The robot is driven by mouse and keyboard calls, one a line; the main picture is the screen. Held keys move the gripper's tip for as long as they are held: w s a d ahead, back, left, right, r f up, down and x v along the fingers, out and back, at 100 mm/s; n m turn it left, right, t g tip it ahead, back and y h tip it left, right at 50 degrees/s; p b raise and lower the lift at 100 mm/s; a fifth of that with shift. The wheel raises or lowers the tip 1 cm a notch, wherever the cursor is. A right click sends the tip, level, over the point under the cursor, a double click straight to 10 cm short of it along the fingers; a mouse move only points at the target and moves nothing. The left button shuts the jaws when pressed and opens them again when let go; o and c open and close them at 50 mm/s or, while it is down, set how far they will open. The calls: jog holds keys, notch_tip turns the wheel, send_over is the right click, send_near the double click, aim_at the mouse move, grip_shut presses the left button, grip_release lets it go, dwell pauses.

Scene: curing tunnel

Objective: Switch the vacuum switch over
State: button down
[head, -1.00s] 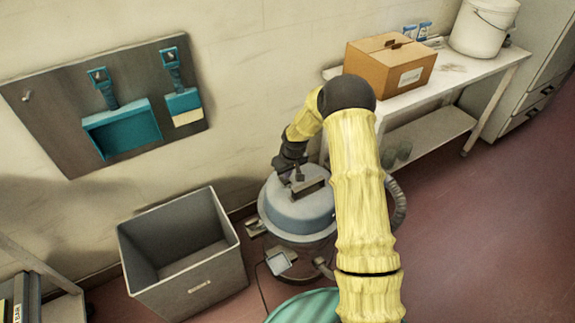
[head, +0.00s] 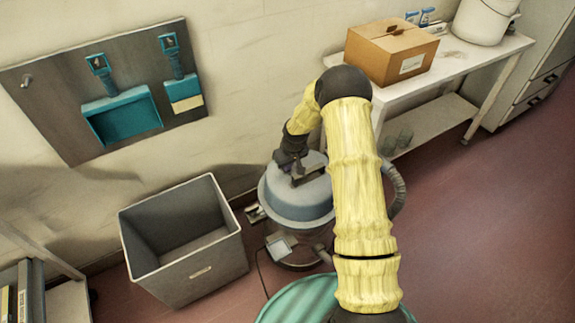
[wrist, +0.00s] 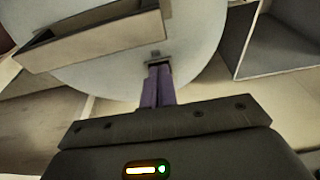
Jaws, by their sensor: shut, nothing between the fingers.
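The vacuum (head: 297,208) is a round drum with a blue-grey lid and a dark handle on top, standing on the floor by the wall. In the wrist view its pale lid (wrist: 195,38) fills the upper middle, with the box-like handle at upper left. A small dark fitting, apparently the switch (wrist: 155,54), sits near the lid's edge. My gripper (wrist: 158,68) is shut and empty, its purple fingers right at this fitting; whether they touch it I cannot tell. The switch's position is not readable. In the head view my dark wrist hides the fingertips and switch.
A grey bin (head: 200,277) stands left of the vacuum. A white table (head: 455,75) with a cardboard box (head: 385,62) and a white bucket (head: 483,20) stands at right. A tool board (head: 60,125) hangs on the wall. Red floor is open at right.

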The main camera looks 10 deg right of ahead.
jog(key=shift+w+a+r, duration=0.15)
jog(key=shift+w+r, duration=0.15)
jog(key=shift+w, duration=0.3)
jog(key=shift+r+p, duration=0.55)
jog(key=shift+p, duration=0.05)
jog(key=p+v, duration=0.2)
jog(key=v, duration=0.1)
jog(key=shift+w+r+p, duration=0.15)
jog(key=shift+r+p, duration=0.1)
jog(key=shift+p, duration=0.1)
jog(key=s+d+r, duration=0.1)
jog(key=s+r, duration=0.3)
jog(key=r, duration=0.4)
jog(key=shift+s, duration=0.2)
jog(key=shift+d+r, duration=0.15)
